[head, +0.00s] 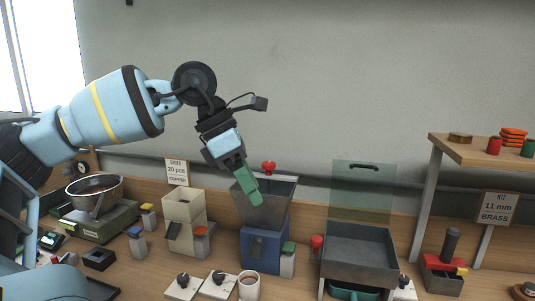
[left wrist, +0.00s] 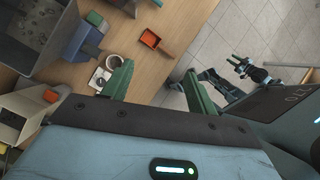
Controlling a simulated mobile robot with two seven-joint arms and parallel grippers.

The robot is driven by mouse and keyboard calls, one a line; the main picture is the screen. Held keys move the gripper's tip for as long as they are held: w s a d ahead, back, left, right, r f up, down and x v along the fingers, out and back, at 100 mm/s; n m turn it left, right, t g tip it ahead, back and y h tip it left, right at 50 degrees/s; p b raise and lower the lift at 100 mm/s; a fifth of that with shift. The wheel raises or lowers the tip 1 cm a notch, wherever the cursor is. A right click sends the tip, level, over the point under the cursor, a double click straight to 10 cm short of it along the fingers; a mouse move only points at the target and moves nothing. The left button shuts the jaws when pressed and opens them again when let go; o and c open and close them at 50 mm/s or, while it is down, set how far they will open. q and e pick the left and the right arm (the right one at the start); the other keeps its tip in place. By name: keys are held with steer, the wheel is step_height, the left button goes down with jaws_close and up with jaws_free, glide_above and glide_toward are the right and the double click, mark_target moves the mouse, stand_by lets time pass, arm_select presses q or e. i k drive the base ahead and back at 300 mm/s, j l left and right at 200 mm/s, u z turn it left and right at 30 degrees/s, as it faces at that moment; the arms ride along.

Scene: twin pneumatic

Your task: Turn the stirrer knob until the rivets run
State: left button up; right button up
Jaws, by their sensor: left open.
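A red knob (head: 268,167) stands above the rim of a dark grey hopper (head: 281,190) on a blue base (head: 264,246); I take it for the stirrer knob. My left gripper (head: 253,199) is in front of the hopper in the head view, its green fingers pointing down and covering part of it. In the left wrist view the left gripper (left wrist: 158,78) is open, with nothing between its fingers.
A cream hopper (head: 184,207) stands left of the blue one. A white mug (head: 249,287) and white plates with black knobs (head: 184,286) lie in front. A grey tray (head: 357,251) with a clear panel (head: 363,190) stands right, and a wooden shelf (head: 480,149) beyond.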

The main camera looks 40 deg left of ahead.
mark_target(268, 166)
steer(key=i+j, duration=0.35)
steer(key=j, duration=0.15)
steer(key=i+j, duration=0.3)
steer(key=j, duration=0.15)
